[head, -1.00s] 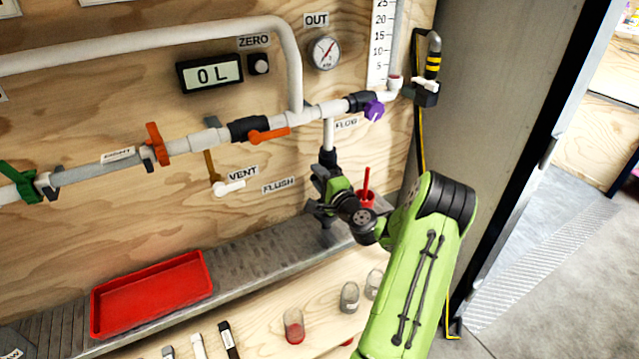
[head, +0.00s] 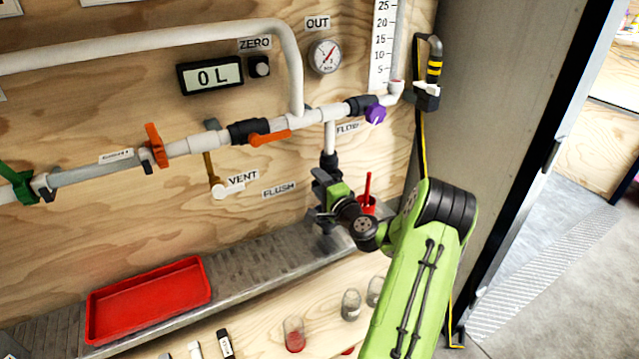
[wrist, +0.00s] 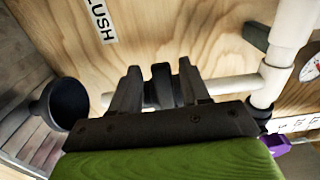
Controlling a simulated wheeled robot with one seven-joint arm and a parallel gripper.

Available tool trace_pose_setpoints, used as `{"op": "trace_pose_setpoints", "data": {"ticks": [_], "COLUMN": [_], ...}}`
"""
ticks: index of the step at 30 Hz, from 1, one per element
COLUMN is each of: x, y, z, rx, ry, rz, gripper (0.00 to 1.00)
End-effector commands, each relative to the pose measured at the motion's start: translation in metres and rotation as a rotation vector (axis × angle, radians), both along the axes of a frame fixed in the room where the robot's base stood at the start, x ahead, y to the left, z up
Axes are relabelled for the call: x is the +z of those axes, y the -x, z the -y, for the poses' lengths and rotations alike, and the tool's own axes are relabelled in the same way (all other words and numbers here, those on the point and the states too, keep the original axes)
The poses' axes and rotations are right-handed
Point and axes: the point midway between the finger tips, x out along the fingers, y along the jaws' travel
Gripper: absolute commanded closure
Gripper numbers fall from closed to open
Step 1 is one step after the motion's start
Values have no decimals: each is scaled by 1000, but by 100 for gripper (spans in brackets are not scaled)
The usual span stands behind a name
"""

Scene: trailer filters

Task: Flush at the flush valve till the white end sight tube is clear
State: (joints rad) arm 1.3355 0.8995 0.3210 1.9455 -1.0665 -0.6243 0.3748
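The flush valve's black body (head: 329,160) hangs on a short white branch pipe below the main line, right of the FLUSH label (head: 279,190). My gripper (head: 322,195) is at it, just below the black body. In the wrist view my gripper (wrist: 158,88) has its two dark fingers apart, with a black part of the valve (wrist: 161,82) between them. Narrow gaps show beside that part, so the fingers look open around it. A grey tube section (head: 120,173) lies in the line between the green and orange clips. I cannot tell which tube is the white end sight tube.
A black funnel (wrist: 62,104) is near the fingers. A red tray (head: 150,300) sits on the metal ledge; several small jars stand below. The display (head: 210,74) reads 0 L. A purple knob (head: 375,114) is above right.

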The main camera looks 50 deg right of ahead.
Motion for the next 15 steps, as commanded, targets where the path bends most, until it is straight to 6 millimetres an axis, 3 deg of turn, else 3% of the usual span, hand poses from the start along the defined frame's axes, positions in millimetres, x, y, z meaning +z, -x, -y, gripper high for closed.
{"op": "trace_pose_setpoints", "data": {"ticks": [8, 15], "x": [1, -1], "y": [6, 63], "z": [-1, -18], "rx": [-2, -7], "ry": [-2, -7], "rz": [2, 1], "gripper": [54, 54]}}
